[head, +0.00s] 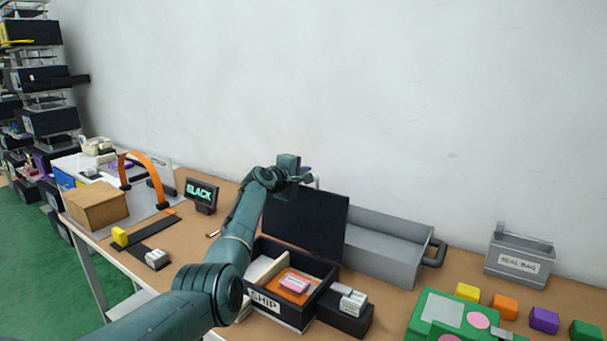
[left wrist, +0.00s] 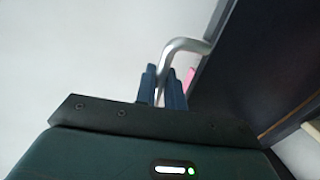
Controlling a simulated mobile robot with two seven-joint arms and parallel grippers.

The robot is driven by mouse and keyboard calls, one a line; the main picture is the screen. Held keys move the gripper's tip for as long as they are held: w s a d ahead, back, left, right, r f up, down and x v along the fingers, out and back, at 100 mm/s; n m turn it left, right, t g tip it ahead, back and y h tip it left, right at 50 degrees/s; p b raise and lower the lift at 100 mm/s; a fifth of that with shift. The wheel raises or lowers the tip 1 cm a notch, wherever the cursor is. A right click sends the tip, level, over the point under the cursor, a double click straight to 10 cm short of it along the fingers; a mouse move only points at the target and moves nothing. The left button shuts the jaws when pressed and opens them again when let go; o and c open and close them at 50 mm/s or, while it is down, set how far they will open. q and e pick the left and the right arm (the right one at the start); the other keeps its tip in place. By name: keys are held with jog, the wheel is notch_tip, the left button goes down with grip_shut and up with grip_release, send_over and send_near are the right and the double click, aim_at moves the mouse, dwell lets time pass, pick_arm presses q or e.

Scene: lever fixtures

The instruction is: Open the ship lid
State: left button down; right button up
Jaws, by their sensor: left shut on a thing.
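The black ship box (head: 290,290) with a white "SHIP" label stands on the table, and its dark lid (head: 306,219) is raised, standing up at the box's back. Inside lie an orange piece with a pink block (head: 294,284) on it. My left gripper (head: 305,176) is at the lid's upper left edge. In the left wrist view its blue fingers (left wrist: 166,88) are shut on the silver bent lid handle (left wrist: 183,46), and the dark lid (left wrist: 235,70) shows at the right. My right gripper is in neither view.
A grey bin (head: 385,250) stands right behind the box. A "SEAL BAG" bin (head: 519,258), a green fixture (head: 440,312) and several coloured cubes are at the right. A "SLACK" sign (head: 201,193) and a cardboard box (head: 97,205) stand left. The wall is close behind.

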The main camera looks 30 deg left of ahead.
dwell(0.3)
pick_arm(q)
jog(key=c, duration=1.6)
grip_release()
jog(key=shift+s, duration=0.15)
jog(key=v, duration=1.3)
jog(key=shift+d, duration=0.1)
